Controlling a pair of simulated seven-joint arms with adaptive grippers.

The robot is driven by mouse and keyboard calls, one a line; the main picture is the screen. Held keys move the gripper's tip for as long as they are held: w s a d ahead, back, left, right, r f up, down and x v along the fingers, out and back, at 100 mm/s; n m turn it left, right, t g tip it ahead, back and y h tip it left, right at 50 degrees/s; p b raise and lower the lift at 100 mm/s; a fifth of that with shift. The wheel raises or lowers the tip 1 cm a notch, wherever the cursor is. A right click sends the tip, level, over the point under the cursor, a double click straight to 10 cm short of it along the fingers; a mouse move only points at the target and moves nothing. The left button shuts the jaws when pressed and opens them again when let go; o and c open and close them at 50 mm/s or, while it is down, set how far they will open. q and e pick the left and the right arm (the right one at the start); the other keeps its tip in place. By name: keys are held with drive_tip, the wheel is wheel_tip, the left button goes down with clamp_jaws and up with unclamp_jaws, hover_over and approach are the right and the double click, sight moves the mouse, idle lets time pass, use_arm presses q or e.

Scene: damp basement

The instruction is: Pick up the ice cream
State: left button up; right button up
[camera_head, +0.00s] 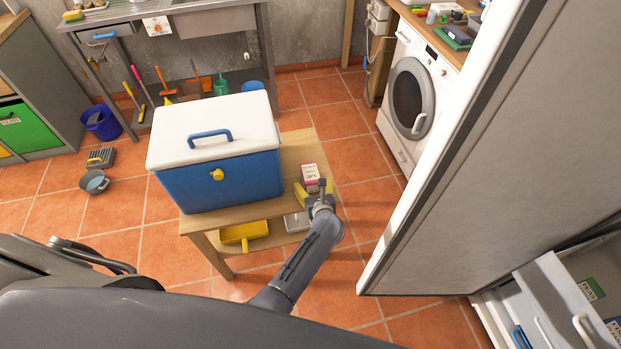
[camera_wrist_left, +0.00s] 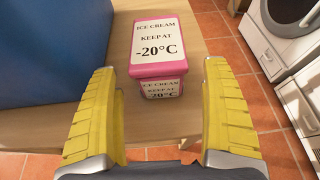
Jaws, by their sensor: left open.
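The ice cream (camera_head: 311,177) is a small pink-edged tub with a white label, standing on a wooden table (camera_head: 297,150) beside a blue cooler. In the left wrist view the tub (camera_wrist_left: 160,47) shows its lid and front, both reading "ICE CREAM KEEP AT -20°C". My left gripper (camera_head: 315,188) is open at the near side of the tub. Its yellow fingers lie left and right of the tub's front, with a visible gap on each side. Nothing is held. My right gripper is not in view.
The blue cooler (camera_head: 222,178) with its closed white lid fills the table's left part. A yellow dustpan (camera_head: 243,232) lies on the lower shelf. A large grey door panel (camera_head: 470,160) stands to the right. A washing machine (camera_head: 411,95) is behind.

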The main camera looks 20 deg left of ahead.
use_arm(q)
drive_tip(key=shift+x, duration=2.7)
drive_tip(key=c, duration=1.5)
